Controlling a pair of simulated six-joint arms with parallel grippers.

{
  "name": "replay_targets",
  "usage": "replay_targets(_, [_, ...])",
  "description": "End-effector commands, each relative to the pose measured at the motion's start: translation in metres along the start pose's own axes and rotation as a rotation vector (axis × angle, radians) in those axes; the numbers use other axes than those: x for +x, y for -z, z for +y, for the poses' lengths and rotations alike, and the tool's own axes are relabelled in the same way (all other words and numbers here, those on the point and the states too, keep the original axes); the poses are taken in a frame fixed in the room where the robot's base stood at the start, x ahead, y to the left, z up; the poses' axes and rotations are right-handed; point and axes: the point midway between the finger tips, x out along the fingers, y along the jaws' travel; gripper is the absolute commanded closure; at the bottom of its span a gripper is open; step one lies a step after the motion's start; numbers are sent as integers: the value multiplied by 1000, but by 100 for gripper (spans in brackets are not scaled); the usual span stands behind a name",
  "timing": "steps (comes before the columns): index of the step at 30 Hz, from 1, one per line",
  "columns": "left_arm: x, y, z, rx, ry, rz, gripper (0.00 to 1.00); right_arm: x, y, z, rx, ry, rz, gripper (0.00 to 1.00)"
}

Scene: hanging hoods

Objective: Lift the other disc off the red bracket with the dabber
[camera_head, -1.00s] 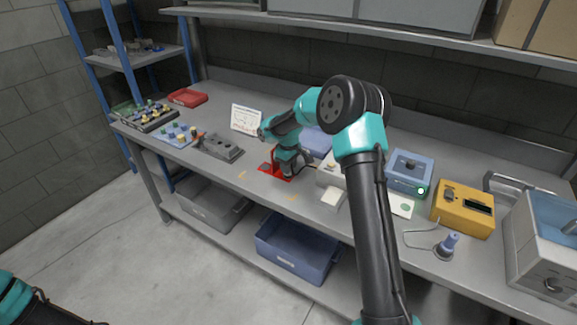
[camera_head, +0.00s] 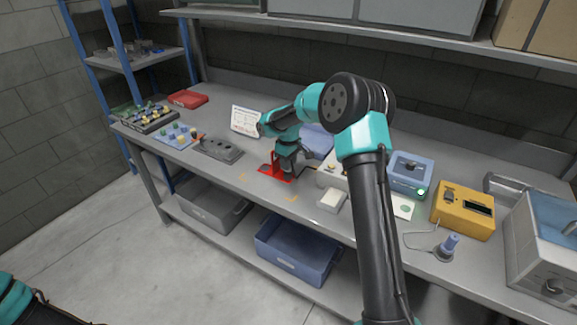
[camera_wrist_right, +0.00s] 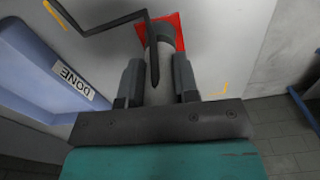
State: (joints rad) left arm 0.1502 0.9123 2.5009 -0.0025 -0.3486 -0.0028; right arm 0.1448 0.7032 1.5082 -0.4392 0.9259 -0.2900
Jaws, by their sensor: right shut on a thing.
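The red bracket (camera_head: 268,170) stands on the bench near its front edge, partly hidden by my right gripper (camera_head: 287,167). In the right wrist view, my right gripper (camera_wrist_right: 157,82) is shut on a pale grey cylindrical handle, apparently the dabber (camera_wrist_right: 158,64). Its far end lies over the red bracket (camera_wrist_right: 176,30). A thin dark bent rod (camera_wrist_right: 154,72) crosses in front of the handle. I cannot make out a disc on the bracket or at the dabber's end. My left gripper is out of view.
A white block (camera_head: 332,200), blue box (camera_head: 410,172) and yellow device (camera_head: 463,210) stand to the right. A grey fixture (camera_head: 218,149) is left; bare bench lies between it and the bracket.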

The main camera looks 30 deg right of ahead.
Motion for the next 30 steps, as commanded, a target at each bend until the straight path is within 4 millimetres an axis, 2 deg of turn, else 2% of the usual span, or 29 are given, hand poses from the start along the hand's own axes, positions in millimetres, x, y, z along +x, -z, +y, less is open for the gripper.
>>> replay_targets(21, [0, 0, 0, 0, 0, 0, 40, -43, 0, 0, 1, 0, 1, 87])
replay_targets(30, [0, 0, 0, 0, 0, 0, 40, -46, 0, 0, 1, 0, 0, 87])
